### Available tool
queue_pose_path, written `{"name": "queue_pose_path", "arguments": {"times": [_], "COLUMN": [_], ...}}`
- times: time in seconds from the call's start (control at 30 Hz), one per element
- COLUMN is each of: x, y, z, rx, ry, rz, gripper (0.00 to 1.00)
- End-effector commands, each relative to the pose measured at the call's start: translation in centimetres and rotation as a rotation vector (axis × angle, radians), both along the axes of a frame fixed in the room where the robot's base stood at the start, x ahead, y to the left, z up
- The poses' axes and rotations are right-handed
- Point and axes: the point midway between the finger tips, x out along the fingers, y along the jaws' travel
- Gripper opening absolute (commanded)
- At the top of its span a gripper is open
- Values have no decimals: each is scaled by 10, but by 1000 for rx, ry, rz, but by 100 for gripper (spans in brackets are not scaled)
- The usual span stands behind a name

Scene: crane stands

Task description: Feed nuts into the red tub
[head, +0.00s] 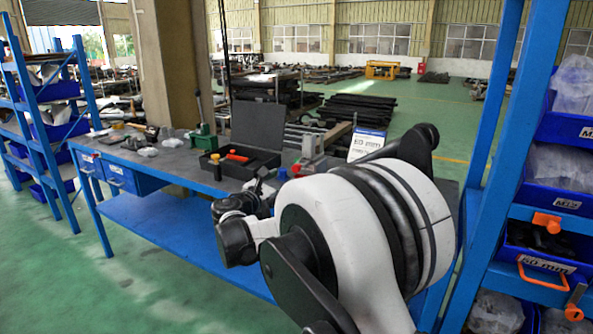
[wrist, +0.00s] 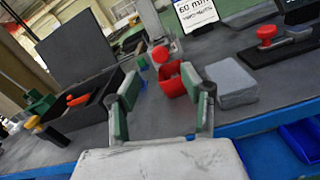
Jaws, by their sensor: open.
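In the wrist view my gripper (wrist: 163,77) is open, its two green-padded fingers spread apart and nothing visible held between them. The red tub (wrist: 172,80) stands on the grey bench top beyond the fingertips, partly covered by the right finger. In the head view a red shape (head: 309,146) on the bench appears to be the same tub, and my arm hides most of my gripper. I cannot make out any loose nuts.
A grey block (wrist: 233,82) and a red-handled tool (wrist: 267,34) are to the right. A blue shelf (head: 497,120) with bins stands at right.

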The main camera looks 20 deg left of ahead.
Motion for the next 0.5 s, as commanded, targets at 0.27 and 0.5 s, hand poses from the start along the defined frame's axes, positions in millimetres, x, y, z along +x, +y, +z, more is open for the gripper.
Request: {"name": "queue_pose_path", "arguments": {"times": [0.27, 0.5], "x": [53, 85], "y": [-9, -13], "z": [-2, -1], "rx": [1, 1], "ry": [1, 0], "rz": [-3, -2], "gripper": [42, 42]}}
